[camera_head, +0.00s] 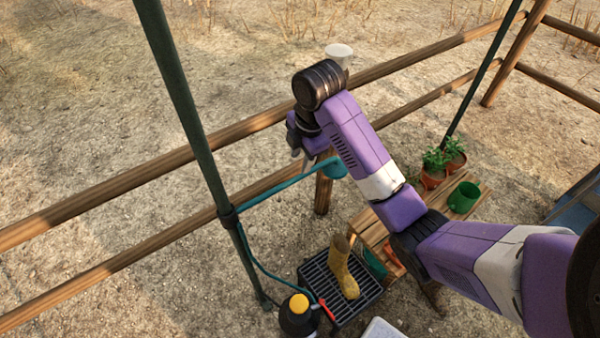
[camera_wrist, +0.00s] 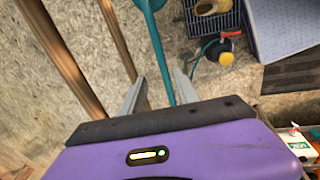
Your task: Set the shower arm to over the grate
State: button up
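The teal shower arm (camera_head: 282,188) reaches from a green pole (camera_head: 190,110) up and right to its round head (camera_head: 336,168). The head hangs beside a fence post, beyond the grate in the picture. The black grate (camera_head: 318,280) lies on the ground with a yellow boot (camera_head: 341,268) standing on it. My gripper (camera_head: 303,160) is at the shower arm, near its head. In the wrist view my gripper (camera_wrist: 160,90) is open, and the shower arm (camera_wrist: 160,60) runs between its two fingers with gaps on both sides. I cannot tell how deep it sits. The grate (camera_wrist: 222,22) also shows there.
A black bottle with a yellow cap (camera_head: 299,304) stands by the grate, with a teal hose near it. Wooden fence rails (camera_head: 130,178) run behind the pole.

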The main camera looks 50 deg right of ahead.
aim_at(298, 176)
jog(key=shift+s+b+x, duration=0.15)
jog(key=shift+b+x, duration=0.3)
jog(key=shift+x, duration=1.5)
jog(key=shift+s+b+x, duration=0.1)
jog(key=shift+b+x, duration=0.3)
jog(key=shift+x, duration=1.6)
jog(key=shift+a, duration=0.1)
jog(key=shift+c, duration=0.2)
grip_shut()
